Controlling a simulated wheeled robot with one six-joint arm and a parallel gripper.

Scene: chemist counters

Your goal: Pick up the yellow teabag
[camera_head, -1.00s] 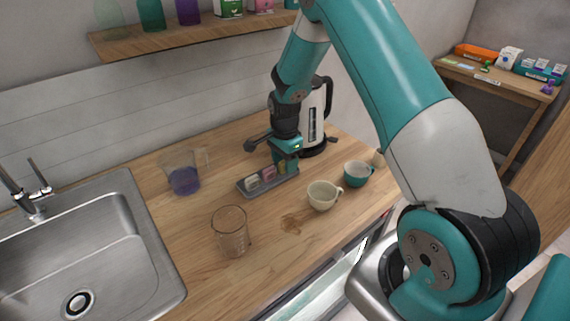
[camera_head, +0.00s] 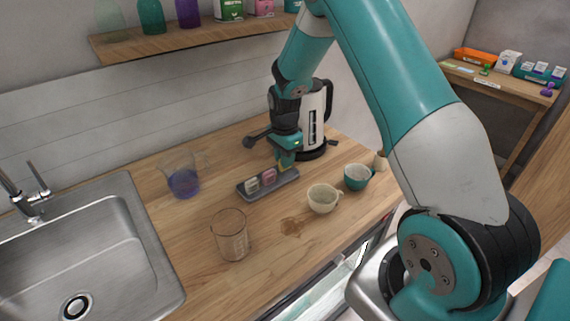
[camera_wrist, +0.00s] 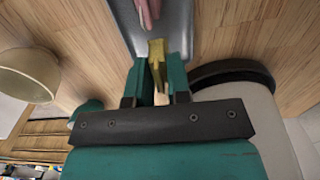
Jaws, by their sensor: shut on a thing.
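The yellow teabag (camera_wrist: 157,52) is between the fingertips of my gripper (camera_wrist: 159,78) in the wrist view. My gripper is shut on it. In the head view my gripper (camera_head: 286,165) is just above the right end of the grey tray (camera_head: 279,187); the teabag there is small and mostly hidden by the fingers. A white teabag (camera_head: 252,184) and a pink teabag (camera_head: 268,176) stand in the tray to the left. The pink one also shows at the top of the wrist view (camera_wrist: 148,12).
A cream cup (camera_head: 323,199) and a teal cup (camera_head: 357,177) stand to the right of the tray. A white kettle (camera_head: 313,118) is close behind my gripper. A glass beaker (camera_head: 230,236), a jug with purple liquid (camera_head: 184,182) and a brown spill (camera_head: 292,225) are on the counter.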

